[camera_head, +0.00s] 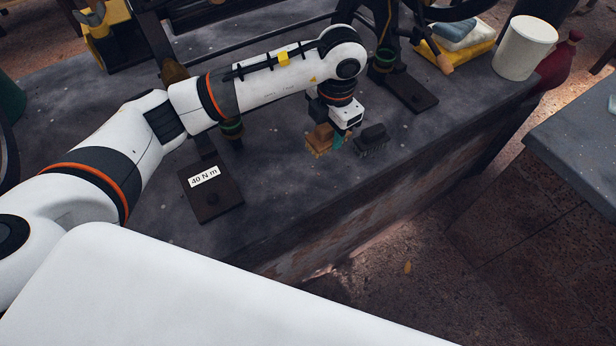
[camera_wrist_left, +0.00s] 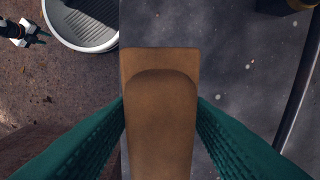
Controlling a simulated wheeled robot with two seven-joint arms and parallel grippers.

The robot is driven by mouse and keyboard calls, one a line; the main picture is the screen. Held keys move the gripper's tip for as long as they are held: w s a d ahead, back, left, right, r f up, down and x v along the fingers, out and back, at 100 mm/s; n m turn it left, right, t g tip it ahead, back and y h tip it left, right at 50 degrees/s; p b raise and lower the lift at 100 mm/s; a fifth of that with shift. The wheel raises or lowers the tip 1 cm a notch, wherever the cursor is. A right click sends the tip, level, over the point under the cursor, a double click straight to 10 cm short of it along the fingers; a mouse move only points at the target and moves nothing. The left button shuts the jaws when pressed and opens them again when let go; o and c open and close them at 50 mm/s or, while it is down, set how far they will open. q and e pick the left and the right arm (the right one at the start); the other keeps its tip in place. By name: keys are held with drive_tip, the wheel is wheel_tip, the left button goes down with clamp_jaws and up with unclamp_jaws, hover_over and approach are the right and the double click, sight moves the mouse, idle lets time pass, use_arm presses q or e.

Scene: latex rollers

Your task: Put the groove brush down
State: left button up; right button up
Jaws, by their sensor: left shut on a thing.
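The groove brush (camera_head: 319,137) has a brown wooden body with paler bristles under it in the head view. In the left wrist view its wooden body (camera_wrist_left: 160,115) fills the middle, between the teal fingers. My left gripper (camera_head: 338,140) is shut on it, pointing down low over the dark stone slab. I cannot tell whether the bristles touch the slab.
A dark block (camera_head: 372,138) with a bristly underside is just right of the held brush. A 40 N m plate (camera_head: 211,190) lies nearer left. A white bucket (camera_head: 525,48) and folded cloths (camera_head: 462,35) are at far right. The slab's front edge is close.

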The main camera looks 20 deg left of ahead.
use_arm(q)
drive_tip(key=shift+a+f, duration=0.25)
drive_tip(key=shift+a, duration=0.5)
drive_tip(key=shift+s+a+h, duration=0.1)
drive_tip(key=shift+a+h, duration=0.2)
drive_tip(key=shift+a, duration=0.1)
drive_tip(key=shift+s+a, duration=0.1)
drive_tip(key=shift+a, duration=0.05)
drive_tip(key=shift+f, duration=0.1)
use_arm(e)
drive_tip(key=shift+s+d, duration=0.2)
drive_tip(key=shift+s, duration=0.35)
